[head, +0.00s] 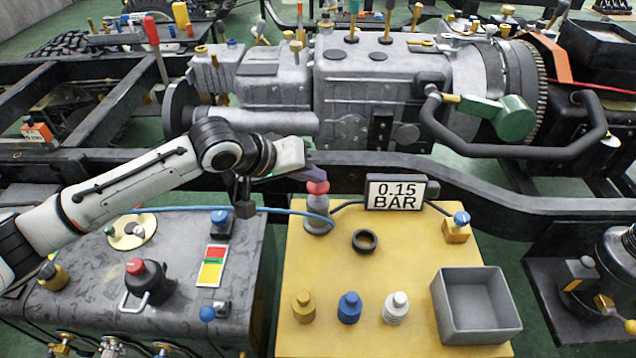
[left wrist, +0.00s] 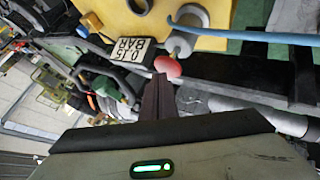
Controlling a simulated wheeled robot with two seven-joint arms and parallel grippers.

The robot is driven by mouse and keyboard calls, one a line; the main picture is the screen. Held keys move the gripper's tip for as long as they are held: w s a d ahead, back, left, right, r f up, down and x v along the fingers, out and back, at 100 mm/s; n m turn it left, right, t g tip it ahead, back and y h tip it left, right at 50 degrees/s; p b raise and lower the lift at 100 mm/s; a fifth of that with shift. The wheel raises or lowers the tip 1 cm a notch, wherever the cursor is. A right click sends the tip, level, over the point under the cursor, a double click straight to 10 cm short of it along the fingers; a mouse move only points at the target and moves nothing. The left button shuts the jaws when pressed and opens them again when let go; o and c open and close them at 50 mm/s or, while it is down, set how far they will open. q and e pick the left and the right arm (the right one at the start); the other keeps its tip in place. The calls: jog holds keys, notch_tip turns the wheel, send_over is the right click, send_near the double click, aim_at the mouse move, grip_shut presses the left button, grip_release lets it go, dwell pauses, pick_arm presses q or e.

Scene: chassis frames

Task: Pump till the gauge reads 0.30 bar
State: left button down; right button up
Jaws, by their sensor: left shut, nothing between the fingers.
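The gauge (head: 397,193) is a small display at the back of the yellow board, and it reads 0.15 BAR. It also shows, tilted, in the left wrist view (left wrist: 131,49). The pump (head: 317,215) is a grey body with a red cap (head: 317,187) on top, left of the gauge. A blue hose (head: 250,210) runs to it from the left. My left gripper (head: 312,174) is shut and empty, with its fingertips at the red cap, just above or touching it; I cannot tell which. In the left wrist view the fingertips (left wrist: 160,78) are beside the red cap (left wrist: 168,67). My right gripper is out of view.
The yellow board (head: 350,275) also holds a black ring (head: 364,241), a grey bin (head: 476,305), and gold, blue and white bottle-like pieces in front. A dark frame rail and a large grey gearbox (head: 375,90) stand behind. A dark bench (head: 180,265) is at left.

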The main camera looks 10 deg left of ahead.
aim_at(313, 187)
pick_arm(q)
jog(key=shift+s+f+b, duration=0.1)
jog(key=shift+f+b, duration=0.2)
jog(key=shift+f, duration=0.9)
dwell(0.7)
jog(key=shift+r, duration=0.1)
jog(key=shift+r+p, duration=1.6)
jog(key=shift+p, duration=0.8)
notch_tip(313, 187, up, 3)
jog(key=p, duration=0.3)
jog(key=shift+r+p, duration=0.1)
jog(key=shift+p, duration=0.2)
jog(key=shift+r, duration=0.95)
